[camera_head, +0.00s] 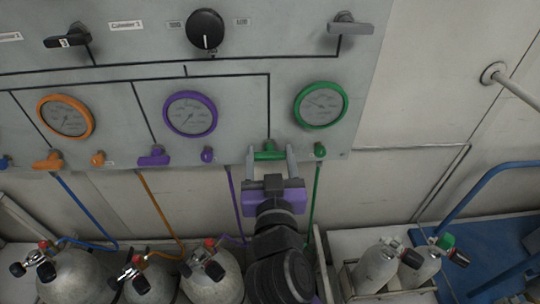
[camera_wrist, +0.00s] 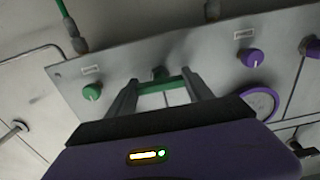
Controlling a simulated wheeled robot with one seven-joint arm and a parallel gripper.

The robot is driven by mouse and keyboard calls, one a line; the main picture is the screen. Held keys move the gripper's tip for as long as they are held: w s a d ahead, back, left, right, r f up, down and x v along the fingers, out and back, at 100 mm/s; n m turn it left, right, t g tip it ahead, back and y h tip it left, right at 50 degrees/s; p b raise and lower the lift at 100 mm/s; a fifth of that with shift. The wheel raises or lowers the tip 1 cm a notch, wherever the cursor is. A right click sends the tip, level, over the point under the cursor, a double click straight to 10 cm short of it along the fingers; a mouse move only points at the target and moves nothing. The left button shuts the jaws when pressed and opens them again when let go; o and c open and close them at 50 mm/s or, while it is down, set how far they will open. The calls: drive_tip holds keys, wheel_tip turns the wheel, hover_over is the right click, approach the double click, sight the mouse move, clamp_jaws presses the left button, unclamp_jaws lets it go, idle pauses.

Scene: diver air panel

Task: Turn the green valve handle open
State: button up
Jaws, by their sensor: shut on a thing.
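The green valve handle (camera_head: 270,155) is on the lower edge of the grey panel, below the green-rimmed gauge (camera_head: 321,105). It lies roughly level in the head view. My gripper (camera_head: 272,158) reaches up to it with one finger on each side and is shut on it. In the wrist view the handle (camera_wrist: 163,86) shows as a green bar between the two fingers (camera_wrist: 161,92). The fingers hide the handle's ends in part.
A small green knob (camera_head: 320,149) sits just right of the handle. A purple knob (camera_head: 207,154) and purple handle (camera_head: 154,157) are to the left. Gas cylinders (camera_head: 212,277) stand below, with a blue rail (camera_head: 480,190) at the right. Hoses hang near my arm.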

drive_tip(key=shift+n, duration=0.3)
drive_tip(key=n+p, duration=0.1)
drive_tip(key=n, duration=0.2)
drive_tip(key=shift+n, duration=0.3)
drive_tip(key=n+p, duration=0.1)
drive_tip(key=n, duration=0.2)
drive_tip(key=shift+n, duration=0.4)
drive_tip(key=n+p, duration=0.2)
drive_tip(key=n, duration=0.2)
drive_tip(key=shift+n+p, duration=1.1)
drive_tip(key=shift+n, duration=0.9)
drive_tip(key=o, duration=1.4)
